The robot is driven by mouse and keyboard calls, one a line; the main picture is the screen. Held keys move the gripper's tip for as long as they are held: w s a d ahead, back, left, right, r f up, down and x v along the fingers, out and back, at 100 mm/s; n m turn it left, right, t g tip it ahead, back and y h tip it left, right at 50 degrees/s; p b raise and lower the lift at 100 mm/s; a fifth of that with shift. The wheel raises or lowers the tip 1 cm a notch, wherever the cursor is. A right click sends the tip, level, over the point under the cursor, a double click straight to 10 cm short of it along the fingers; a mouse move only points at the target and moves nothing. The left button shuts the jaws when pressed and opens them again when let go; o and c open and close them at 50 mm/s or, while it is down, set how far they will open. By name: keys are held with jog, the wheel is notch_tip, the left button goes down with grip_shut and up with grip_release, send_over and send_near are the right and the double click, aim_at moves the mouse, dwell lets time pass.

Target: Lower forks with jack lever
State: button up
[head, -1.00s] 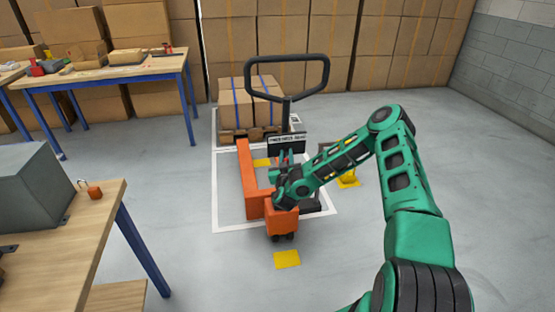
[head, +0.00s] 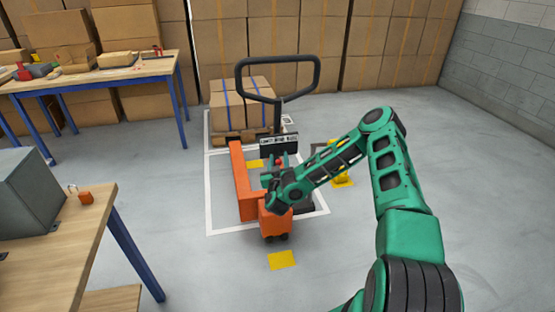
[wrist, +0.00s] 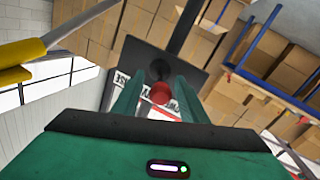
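The orange pallet jack stands on the floor in the head view, with its orange body (head: 275,222), one long orange fork (head: 241,180) and a tall dark handle loop (head: 278,76). A black sign plate (head: 279,142) sits on its mast. The jack lever's red knob (wrist: 160,93) shows in the wrist view in front of a dark plate. My gripper (wrist: 158,98) points at it, with its green fingers apart on either side of the knob and gaps visible. In the head view my gripper (head: 279,172) is at the jack's mast, partly hiding it. Fork height is hard to tell.
Strapped cartons (head: 226,112) on a pallet stand behind the jack, inside a white floor outline (head: 208,190). A wooden bench (head: 75,232) is at front left. Open floor lies to the right.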

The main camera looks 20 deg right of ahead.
jog(key=v, duration=0.9)
jog(key=shift+c, duration=0.6)
